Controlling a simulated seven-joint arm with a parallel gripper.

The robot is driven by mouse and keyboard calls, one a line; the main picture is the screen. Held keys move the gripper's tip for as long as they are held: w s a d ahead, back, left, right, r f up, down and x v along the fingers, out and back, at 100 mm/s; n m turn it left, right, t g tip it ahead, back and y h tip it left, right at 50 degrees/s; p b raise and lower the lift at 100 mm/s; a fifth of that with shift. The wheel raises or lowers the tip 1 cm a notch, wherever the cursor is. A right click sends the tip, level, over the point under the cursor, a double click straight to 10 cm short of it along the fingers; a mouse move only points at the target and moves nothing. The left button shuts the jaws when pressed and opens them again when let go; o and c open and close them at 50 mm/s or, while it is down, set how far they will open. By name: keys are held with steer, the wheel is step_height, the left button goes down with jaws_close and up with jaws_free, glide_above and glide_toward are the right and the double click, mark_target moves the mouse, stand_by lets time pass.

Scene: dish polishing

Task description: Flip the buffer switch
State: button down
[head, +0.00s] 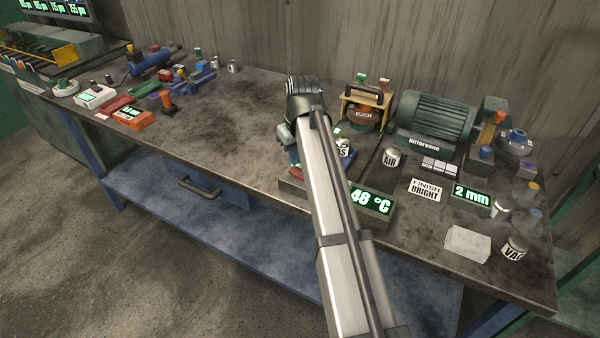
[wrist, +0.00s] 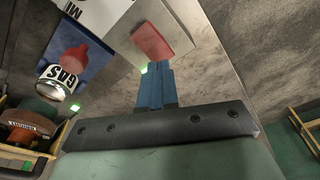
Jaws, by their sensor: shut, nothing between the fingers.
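A red rocker-like switch (wrist: 162,41) sits on a pale plate (wrist: 120,30) at the top of the wrist view. I take it for the buffer switch, but no label on it can be read. My gripper (wrist: 153,72) is shut and empty, its blue fingers together. The fingertips point at the switch's lower edge and are close to it; I cannot tell whether they touch. In the head view a small red part (head: 297,172) shows beside my arm, which hides most of that area and the fingertips.
In the head view a green motor (head: 435,118), AIR knob (head: 391,157) and 48 °C display (head: 372,200) stand right of my arm. The bench's middle-left is clear.

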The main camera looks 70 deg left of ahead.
mark_target(295, 170)
steer(key=shift+f, duration=1.2)
stand_by(1.1)
steer(key=shift+r, duration=3.55)
steer(key=shift+f, duration=0.1)
